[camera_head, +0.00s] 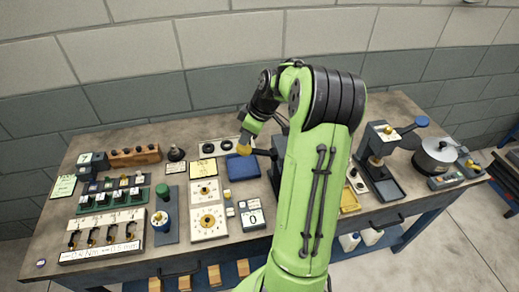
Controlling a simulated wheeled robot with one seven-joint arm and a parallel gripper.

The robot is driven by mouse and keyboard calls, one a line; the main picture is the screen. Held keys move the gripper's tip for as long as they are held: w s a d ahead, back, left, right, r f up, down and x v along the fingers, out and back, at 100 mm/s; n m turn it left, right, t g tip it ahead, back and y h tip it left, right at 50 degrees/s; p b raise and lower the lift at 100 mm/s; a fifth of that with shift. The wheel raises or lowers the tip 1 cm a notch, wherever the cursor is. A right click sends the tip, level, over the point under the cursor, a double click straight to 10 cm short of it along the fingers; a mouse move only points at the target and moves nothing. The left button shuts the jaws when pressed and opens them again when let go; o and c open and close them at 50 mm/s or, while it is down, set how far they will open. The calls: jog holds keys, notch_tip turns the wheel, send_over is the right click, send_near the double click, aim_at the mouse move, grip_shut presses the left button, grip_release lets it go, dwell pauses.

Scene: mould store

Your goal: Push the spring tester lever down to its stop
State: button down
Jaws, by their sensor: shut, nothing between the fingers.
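The bar runs left, nearly level, from a dark upright stand (278,165) that my arm partly hides. This looks like the spring tester and its lever, but I cannot tell for sure. Whether the gripper touches the bar is too small to tell.
A blue tray (243,167) lies just below my gripper. Gauges, blocks and racks crowd the bench's left half. A brick wall stands behind.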

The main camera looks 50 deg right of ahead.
aim_at(247, 148)
jog(key=shift+f+b, duration=0.45)
jog(key=shift+f, duration=0.2)
jog(key=shift+f+b, duration=0.55)
jog(key=shift+f, duration=0.05)
jog(key=shift+f+b, duration=0.5)
jog(key=shift+f, duration=0.1)
dwell(0.4)
jog(key=shift+f+b, duration=0.5)
jog(key=shift+f, duration=0.1)
